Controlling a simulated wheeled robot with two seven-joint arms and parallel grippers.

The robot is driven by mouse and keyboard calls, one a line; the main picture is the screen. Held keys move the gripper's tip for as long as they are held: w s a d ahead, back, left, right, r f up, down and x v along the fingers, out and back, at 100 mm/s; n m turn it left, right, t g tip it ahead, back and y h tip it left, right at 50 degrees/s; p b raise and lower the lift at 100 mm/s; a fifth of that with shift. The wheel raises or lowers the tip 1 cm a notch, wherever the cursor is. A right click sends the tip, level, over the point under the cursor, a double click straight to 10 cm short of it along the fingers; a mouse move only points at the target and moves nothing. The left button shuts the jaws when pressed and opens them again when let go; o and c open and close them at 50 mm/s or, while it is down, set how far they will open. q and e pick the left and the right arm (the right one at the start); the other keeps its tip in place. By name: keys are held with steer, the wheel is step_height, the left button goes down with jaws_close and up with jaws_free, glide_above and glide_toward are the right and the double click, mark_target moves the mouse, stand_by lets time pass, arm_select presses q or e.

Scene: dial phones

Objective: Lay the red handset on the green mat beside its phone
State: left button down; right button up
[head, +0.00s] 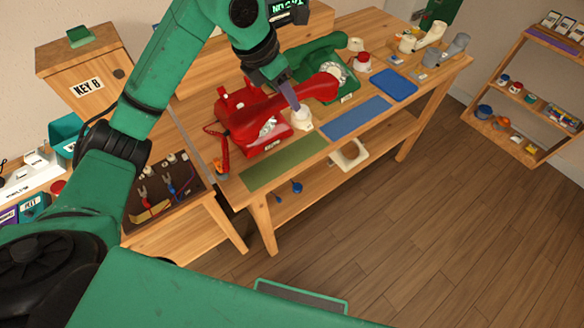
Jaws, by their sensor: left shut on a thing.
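The red phone (262,148) stands on the wooden workbench, its dial partly covered. The red handset (266,108) lies slantwise across the view above the phone, its right end overlapping the green phone (312,52). My left gripper (290,98) reaches down from above and is shut on the handset near its middle. I cannot tell how far the handset is above the phone. The green mat (285,163) lies flat and bare in front of the red phone along the bench's front edge. My right gripper is not in view.
A blue mat (356,118) lies right of the green mat. A small white item (302,119) is close below the gripper. A red-topped white item (362,61), a blue tray (393,84) and several cups stand further right. A tool tray (160,190) is at left.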

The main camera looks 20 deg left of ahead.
arm_select(q)
steer(key=f, duration=0.6)
steer(key=f+p, duration=0.1)
steer(key=f, duration=0.5)
steer(key=a+f+p, duration=0.1)
steer(key=f, duration=0.5)
steer(key=shift+w+a+f, duration=0.1)
steer(key=shift+w+f, duration=0.3)
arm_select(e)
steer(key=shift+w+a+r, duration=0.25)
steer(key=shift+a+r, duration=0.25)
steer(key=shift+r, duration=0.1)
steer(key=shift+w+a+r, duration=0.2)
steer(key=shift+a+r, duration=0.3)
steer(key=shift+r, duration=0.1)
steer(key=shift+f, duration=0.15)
arm_select(q)
steer(key=c, duration=0.9)
jaws_free()
steer(key=shift+f, duration=0.2)
steer(key=o, duration=0.4)
